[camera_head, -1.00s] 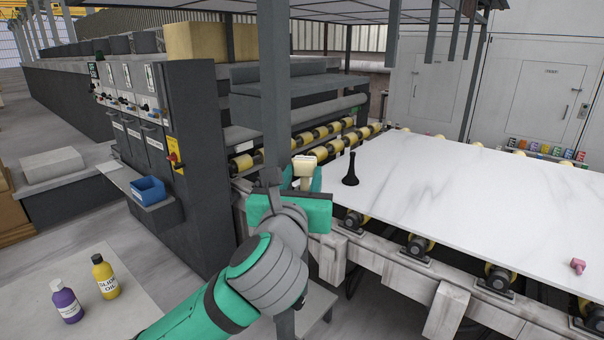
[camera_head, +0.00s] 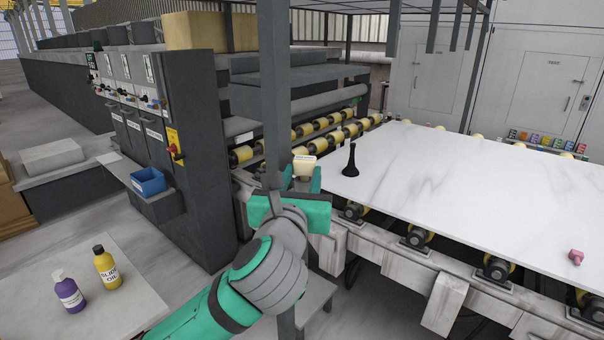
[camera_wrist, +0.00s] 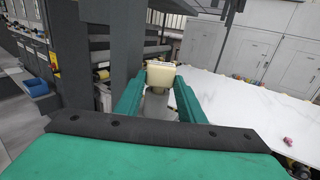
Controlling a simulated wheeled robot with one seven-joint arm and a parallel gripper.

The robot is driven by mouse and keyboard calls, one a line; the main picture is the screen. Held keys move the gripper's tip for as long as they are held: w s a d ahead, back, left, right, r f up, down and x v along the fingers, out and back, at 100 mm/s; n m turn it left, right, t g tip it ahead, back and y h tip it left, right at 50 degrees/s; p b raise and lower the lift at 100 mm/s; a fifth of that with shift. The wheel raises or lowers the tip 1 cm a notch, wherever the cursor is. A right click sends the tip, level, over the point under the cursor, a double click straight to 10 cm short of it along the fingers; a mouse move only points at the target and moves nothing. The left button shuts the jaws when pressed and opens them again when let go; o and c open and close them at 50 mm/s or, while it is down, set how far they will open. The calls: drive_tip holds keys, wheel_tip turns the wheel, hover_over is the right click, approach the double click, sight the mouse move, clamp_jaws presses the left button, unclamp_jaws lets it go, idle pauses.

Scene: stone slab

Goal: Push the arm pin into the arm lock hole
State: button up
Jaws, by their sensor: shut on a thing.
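A cream block-like head (camera_head: 304,164) sits between the fingers of my gripper (camera_head: 305,183). It looks like the arm pin, though no hole shows. In the wrist view the same cream piece (camera_wrist: 160,75) stands between the two green fingers of my gripper (camera_wrist: 158,97), with a pale shaft below it. My gripper is shut on this piece. It is beside a dark upright post (camera_head: 275,100), near the left end of the slab. The arm lock hole cannot be made out, and the lower end of the pin is hidden by the gripper.
A white marble slab (camera_head: 450,190) lies on yellow rollers at right. A black cone-shaped thing (camera_head: 350,165) and a pink piece (camera_head: 576,257) stand on it. Yellow (camera_head: 106,270) and purple (camera_head: 69,293) bottles and a blue bin (camera_head: 148,182) are at left.

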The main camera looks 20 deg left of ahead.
drive_tip(key=shift+f, duration=0.55)
drive_tip(key=o, duration=1.3)
drive_tip(key=shift+d, duration=0.1)
